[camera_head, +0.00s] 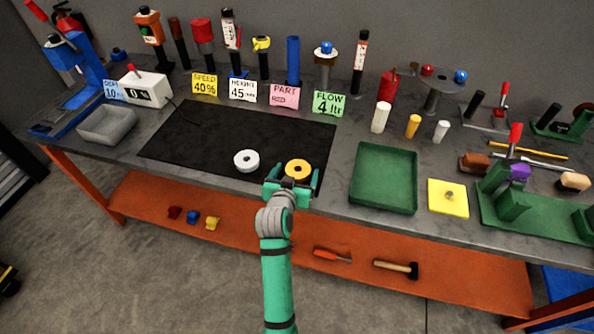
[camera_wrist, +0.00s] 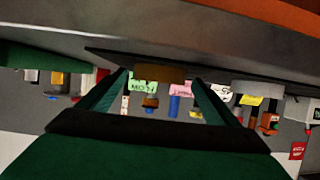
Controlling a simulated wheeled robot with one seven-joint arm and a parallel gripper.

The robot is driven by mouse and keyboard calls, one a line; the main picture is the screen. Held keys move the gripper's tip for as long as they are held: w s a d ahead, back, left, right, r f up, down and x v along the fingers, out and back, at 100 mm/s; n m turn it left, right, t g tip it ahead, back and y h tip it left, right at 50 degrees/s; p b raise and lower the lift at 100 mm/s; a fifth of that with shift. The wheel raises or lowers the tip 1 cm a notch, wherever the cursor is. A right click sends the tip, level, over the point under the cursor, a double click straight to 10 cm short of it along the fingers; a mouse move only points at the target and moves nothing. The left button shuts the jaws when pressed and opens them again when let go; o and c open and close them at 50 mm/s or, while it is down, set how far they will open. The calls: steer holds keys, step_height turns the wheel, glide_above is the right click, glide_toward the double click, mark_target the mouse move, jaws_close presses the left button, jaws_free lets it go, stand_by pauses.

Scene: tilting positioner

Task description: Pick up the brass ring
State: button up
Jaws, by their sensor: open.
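The brass ring (camera_head: 298,167) lies flat near the front right edge of the black mat, its hole facing up. In the wrist view, which is upside down, the brass ring (camera_wrist: 160,73) shows edge-on as a brown band between the fingertips. My gripper (camera_head: 294,174) is open, low at the front edge of the bench, with one finger on each side of the ring in the picture. The fingers (camera_wrist: 160,80) show gaps to the ring on both sides. I cannot tell how deep the ring sits between them.
A white ring (camera_head: 246,161) lies left of the brass ring on the black mat (camera_head: 190,146). A green tray (camera_head: 384,178) and a yellow plate (camera_head: 447,197) are to the right. Signs and upright tools line the back.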

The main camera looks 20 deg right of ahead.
steer(key=shift+w+d, duration=0.1)
steer(key=shift+w, duration=0.1)
steer(key=shift+s+d, duration=0.1)
steer(key=c, duration=1.8)
steer(key=shift+o, duration=0.2)
steer(key=shift+r, duration=0.1)
